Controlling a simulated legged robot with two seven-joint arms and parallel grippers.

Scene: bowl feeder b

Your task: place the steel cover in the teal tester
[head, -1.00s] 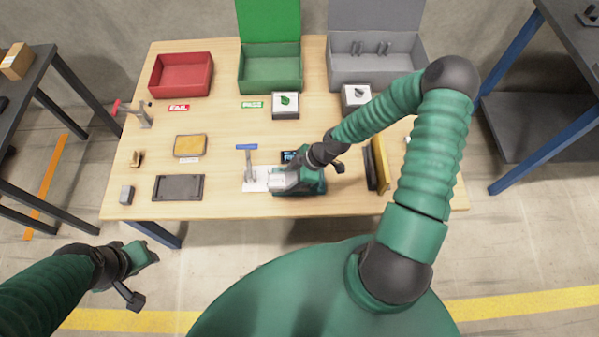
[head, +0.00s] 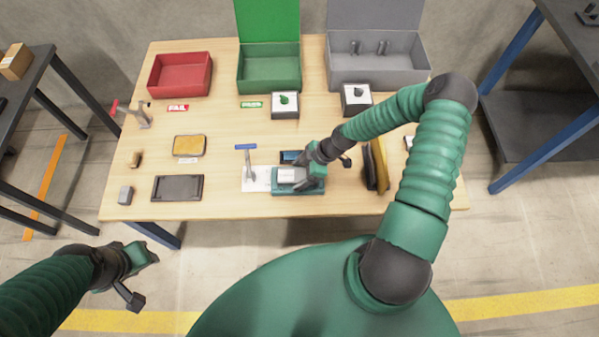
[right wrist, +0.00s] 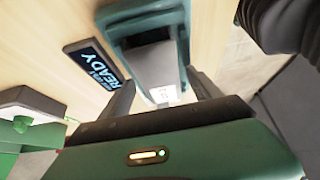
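The teal tester (head: 298,190) stands near the front edge of the table, with a pale plate and a blue-handled clamp (head: 247,160) at its left. The steel cover (head: 290,175) lies in the tester's recess; it also shows in the right wrist view (right wrist: 152,66), with the tester's teal walls (right wrist: 150,12) around it. I cannot tell whether it is fully seated.
A small display (right wrist: 92,66) reading READY stands beside the tester. Red (head: 180,74), green (head: 270,70) and grey (head: 375,65) bins line the back. Two small boxes (head: 285,112) stand before them. A dark tray (head: 178,188) and yellow pad (head: 189,146) lie left.

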